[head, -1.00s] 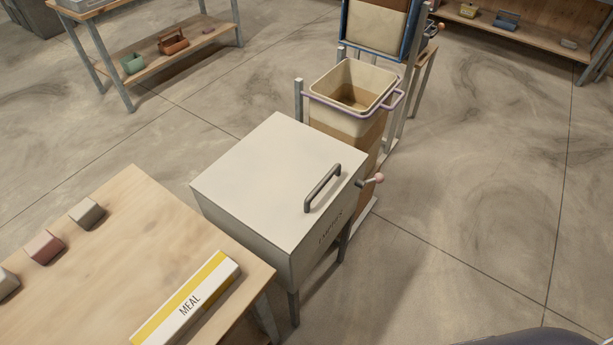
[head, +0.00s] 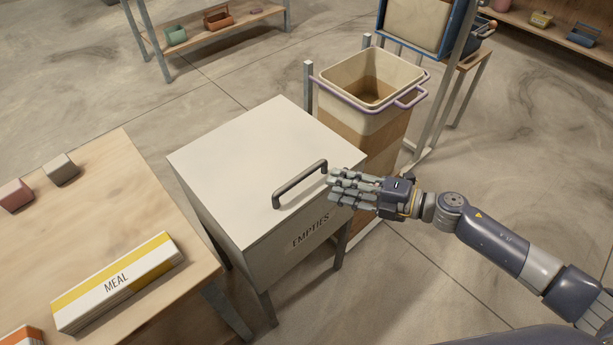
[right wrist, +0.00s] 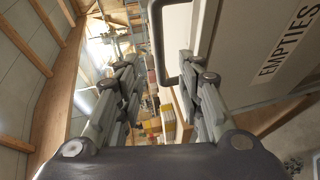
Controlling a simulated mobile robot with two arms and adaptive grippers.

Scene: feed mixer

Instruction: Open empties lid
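The empties box has a flat white lid (head: 255,150), which lies shut on top. A dark bar handle (head: 300,184) stands on the lid near its front edge, above the word EMPTIES. My right gripper (head: 335,187) is at the right end of the handle, over the lid's right front corner. Its fingers are spread apart with nothing between them. In the right wrist view the open fingers (right wrist: 160,75) show with the handle (right wrist: 160,50) beside the right-hand finger. I cannot tell whether they touch. My left gripper is not in view.
A tall bin (head: 370,100) with a purple rim handle stands just behind the box on the right. A wooden table (head: 90,210) at left holds a MEAL box (head: 118,283) and small blocks. Open floor (head: 480,210) lies to the right.

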